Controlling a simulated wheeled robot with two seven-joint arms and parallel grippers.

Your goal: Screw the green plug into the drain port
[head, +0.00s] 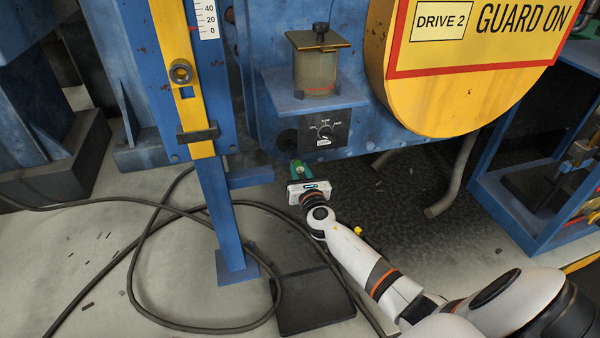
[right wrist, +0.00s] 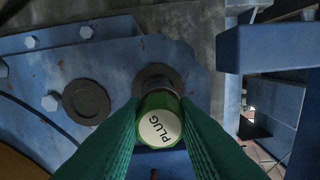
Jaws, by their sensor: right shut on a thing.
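The green plug (right wrist: 160,126), with a pale round face lettered PLUG, sits between the two green fingers of my right gripper (right wrist: 158,140) in the right wrist view. The gripper is shut on it. The plug's dark neck points at a dark round port (right wrist: 150,75) in the blue plate and overlaps it; I cannot tell how far it is inside. My left gripper is not in view.
A dark round disc (right wrist: 86,101) and bolt heads (right wrist: 49,102) lie beside the port. A yellow guard (head: 450,105) hangs to the right. Cable (head: 150,225) loops on the floor.

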